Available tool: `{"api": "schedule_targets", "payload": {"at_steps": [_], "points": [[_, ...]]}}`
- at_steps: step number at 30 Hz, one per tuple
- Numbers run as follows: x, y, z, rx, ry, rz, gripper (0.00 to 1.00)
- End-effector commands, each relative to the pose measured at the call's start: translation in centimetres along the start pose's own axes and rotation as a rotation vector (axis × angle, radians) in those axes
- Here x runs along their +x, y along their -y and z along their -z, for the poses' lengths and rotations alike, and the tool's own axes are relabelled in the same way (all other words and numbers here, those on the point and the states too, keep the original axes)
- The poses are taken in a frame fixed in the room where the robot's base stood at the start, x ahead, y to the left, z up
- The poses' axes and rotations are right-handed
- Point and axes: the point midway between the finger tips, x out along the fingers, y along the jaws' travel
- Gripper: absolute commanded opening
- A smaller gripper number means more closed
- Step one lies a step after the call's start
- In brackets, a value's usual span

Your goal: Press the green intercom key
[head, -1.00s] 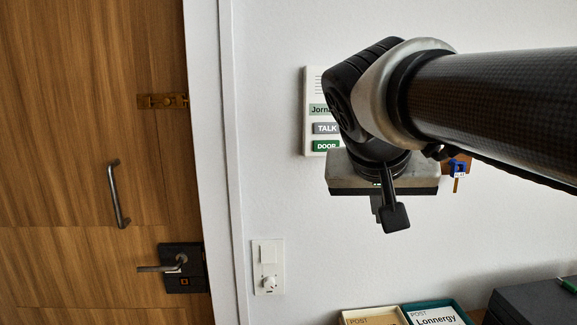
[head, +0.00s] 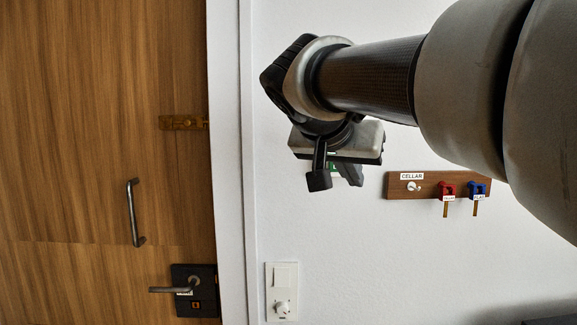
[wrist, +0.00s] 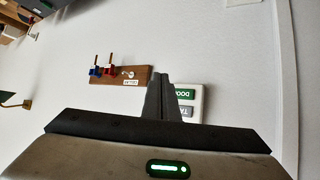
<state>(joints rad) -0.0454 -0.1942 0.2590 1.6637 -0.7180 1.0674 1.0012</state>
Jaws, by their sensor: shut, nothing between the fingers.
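The green intercom key, marked DOOR (wrist: 185,94), shows upside down in the wrist view on a white intercom panel (wrist: 200,104). The grey TALK key (wrist: 187,111) is beside it. My gripper (wrist: 158,86) is shut and empty. Its fingers overlap the panel's left side in the wrist view, right beside the green key. I cannot tell whether they touch it. In the head view my gripper and wrist hide nearly all of the panel. A small green patch shows below the gripper body there; I cannot tell if it is the key.
A wooden key board (head: 430,185) labelled CELLAR, with a red key (head: 446,190) and a blue key (head: 477,188), hangs to the right. A light switch plate (head: 282,290) is below. A wooden door (head: 90,120) with handles stands left. The wall between is bare.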

Motion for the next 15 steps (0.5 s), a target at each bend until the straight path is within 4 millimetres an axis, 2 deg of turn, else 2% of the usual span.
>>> {"api": "schedule_targets", "payload": {"at_steps": [15], "points": [[4.7, 3.4, 3.4, -0.001, 0.003, 0.000, 0.00]]}}
